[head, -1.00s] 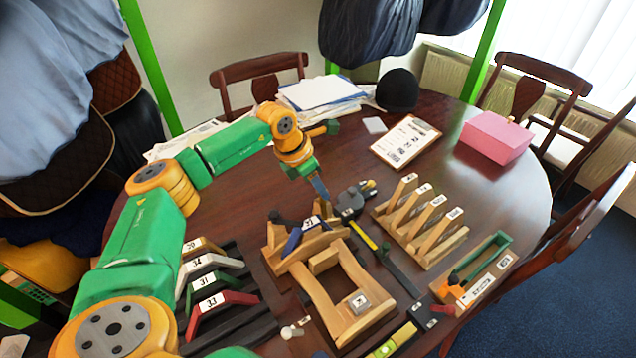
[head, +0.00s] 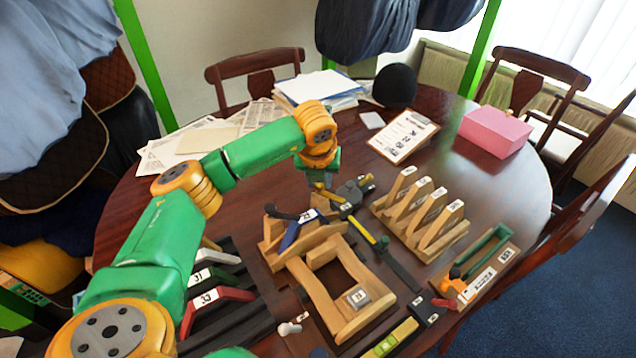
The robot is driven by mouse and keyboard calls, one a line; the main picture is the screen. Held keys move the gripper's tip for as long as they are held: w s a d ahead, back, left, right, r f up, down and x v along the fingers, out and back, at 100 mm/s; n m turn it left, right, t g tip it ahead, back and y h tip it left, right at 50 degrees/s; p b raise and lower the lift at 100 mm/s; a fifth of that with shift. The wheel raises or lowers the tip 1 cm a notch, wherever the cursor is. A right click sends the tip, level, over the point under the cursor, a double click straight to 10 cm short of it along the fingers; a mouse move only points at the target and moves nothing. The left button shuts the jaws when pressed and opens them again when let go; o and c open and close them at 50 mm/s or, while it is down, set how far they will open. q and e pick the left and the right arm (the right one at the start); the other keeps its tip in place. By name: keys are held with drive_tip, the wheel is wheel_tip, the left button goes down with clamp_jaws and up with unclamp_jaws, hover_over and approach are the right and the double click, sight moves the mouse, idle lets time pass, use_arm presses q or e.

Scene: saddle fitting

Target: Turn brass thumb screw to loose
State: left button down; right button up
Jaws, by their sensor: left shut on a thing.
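My left gripper (head: 318,187) points down at the far side of the wooden saddle stand, at the left end of a dark grey tool (head: 350,192). Its jaws are shut on a small yellow, brass-coloured part (head: 331,194), which I take as the brass thumb screw. The jaws partly hide the grip, and the screw's turn cannot be read. Another yellow tip (head: 366,179) shows at the tool's right end. My right gripper is not in view.
The wooden saddle stand (head: 297,265) with a blue-handled piece (head: 291,234) is close in front. A long dark bar with a yellow strip (head: 368,232) lies to its right, beside a slotted wooden rack (head: 425,225). A clipboard (head: 404,137) lies behind. Table between clipboard and pink box (head: 495,132) is clear.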

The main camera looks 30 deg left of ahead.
use_arm(q)
drive_tip(key=n, duration=0.3)
drive_tip(key=shift+w+d+g+y+b, duration=0.1)
drive_tip(key=shift+d+g+y+b, duration=0.05)
drive_tip(key=shift+g+y+b, duration=0.2)
drive_tip(key=n+y, duration=0.1)
drive_tip(key=n, duration=0.1)
drive_tip(key=shift+w+n+g, duration=0.1)
drive_tip(key=shift+n+g, duration=0.2)
drive_tip(key=shift+g, duration=0.05)
drive_tip(key=n+g, duration=0.1)
drive_tip(key=n, duration=0.1)
drive_tip(key=shift+d+n, duration=0.1)
drive_tip(key=shift+n, duration=0.2)
drive_tip(key=shift+w+n+g+y, duration=0.2)
drive_tip(key=shift+n+g+y, duration=0.3)
drive_tip(key=shift+n, duration=1)
drive_tip(key=c, duration=0.6)
unclamp_jaws()
drive_tip(key=shift+h, duration=0.25)
